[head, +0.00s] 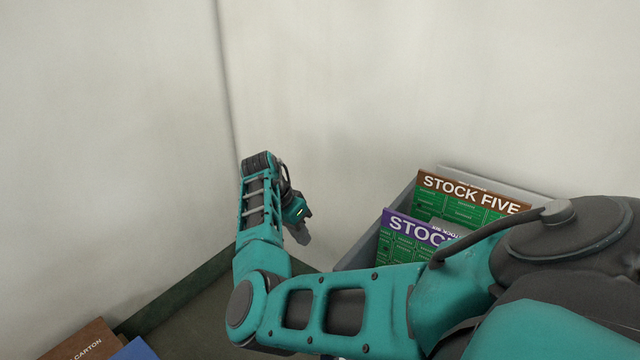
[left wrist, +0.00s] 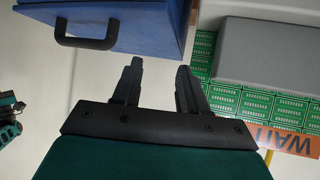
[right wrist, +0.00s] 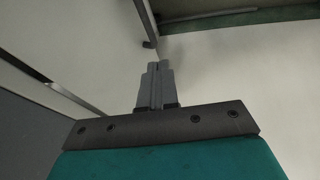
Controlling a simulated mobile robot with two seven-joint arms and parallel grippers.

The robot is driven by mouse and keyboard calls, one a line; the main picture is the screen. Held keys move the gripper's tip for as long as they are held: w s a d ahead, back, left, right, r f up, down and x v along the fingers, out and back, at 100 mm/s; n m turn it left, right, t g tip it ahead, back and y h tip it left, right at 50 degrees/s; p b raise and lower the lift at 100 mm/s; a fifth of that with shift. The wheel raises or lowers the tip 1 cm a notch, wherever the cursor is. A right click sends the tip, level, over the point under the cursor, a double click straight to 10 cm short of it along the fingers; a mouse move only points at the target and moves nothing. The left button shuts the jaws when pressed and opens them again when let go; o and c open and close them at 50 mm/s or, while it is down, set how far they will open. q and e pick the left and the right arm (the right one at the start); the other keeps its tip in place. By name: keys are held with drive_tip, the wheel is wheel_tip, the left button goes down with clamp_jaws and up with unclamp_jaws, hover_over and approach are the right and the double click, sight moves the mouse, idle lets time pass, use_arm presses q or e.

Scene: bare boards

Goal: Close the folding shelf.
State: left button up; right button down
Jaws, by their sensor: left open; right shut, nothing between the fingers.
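I cannot make out the folding shelf for certain in any view. In the right wrist view a thin grey bar (right wrist: 55,85) and a short grey post (right wrist: 146,24) show near a pale surface; I cannot tell whether they belong to the shelf. My right gripper (head: 302,236) hangs fingers down near the wall corner in the head view, apart from the walls. Its fingers are together and empty in the right wrist view (right wrist: 157,68). My left gripper (left wrist: 158,72) is open and empty in the left wrist view, and out of sight in the head view.
A grey bin (head: 368,244) with STOCK cards (head: 472,196) stands at right, partly behind my right arm. A brown carton (head: 82,342) is at lower left.

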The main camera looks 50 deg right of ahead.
drive_tip(key=s+b+x, duration=0.1)
drive_tip(key=b+x, duration=0.2)
drive_tip(key=x, duration=1)
drive_tip(key=shift+s+f, duration=0.15)
drive_tip(key=shift+s, duration=0.35)
drive_tip(key=shift+a, duration=0.1)
